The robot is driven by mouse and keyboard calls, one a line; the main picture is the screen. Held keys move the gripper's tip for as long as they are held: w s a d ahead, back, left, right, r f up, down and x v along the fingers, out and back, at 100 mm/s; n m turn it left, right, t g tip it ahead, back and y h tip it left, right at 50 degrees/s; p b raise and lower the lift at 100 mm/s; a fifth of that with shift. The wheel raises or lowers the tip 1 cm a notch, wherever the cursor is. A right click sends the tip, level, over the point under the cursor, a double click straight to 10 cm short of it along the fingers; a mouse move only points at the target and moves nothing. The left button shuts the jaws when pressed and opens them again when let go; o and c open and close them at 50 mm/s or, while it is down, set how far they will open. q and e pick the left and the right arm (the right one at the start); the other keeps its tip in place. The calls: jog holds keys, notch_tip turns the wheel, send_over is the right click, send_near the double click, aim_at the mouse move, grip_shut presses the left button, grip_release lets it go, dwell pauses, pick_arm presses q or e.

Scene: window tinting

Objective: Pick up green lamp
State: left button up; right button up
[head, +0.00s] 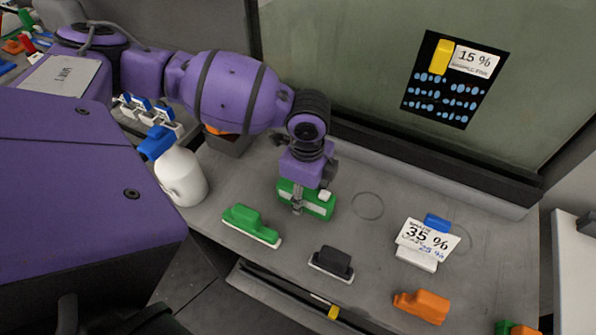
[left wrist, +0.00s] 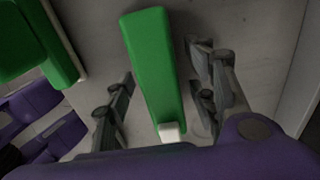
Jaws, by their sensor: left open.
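The green lamp (head: 318,207), a long green block with a small white end piece, lies on the grey bench below my left gripper (head: 298,207). In the left wrist view the green lamp (left wrist: 150,65) runs lengthwise between the two open fingers of my left gripper (left wrist: 165,98). A gap shows on both sides, and the fingers are not closed on it. The gripper hides part of the lamp in the head view. My right gripper is in neither view.
A green-handled block (head: 250,224) lies left of the lamp; it also shows in the left wrist view (left wrist: 40,45). A black block (head: 332,262), an orange tool (head: 422,305) and a card marked 35 % (head: 427,238) are nearby. A white bottle (head: 182,178) stands left. A window pane (head: 350,60) rises behind.

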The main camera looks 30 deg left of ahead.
pick_arm(q)
jog(key=shift+f, duration=0.85)
jog(key=shift+c, duration=0.6)
grip_shut()
jog(key=shift+w+r, duration=0.1)
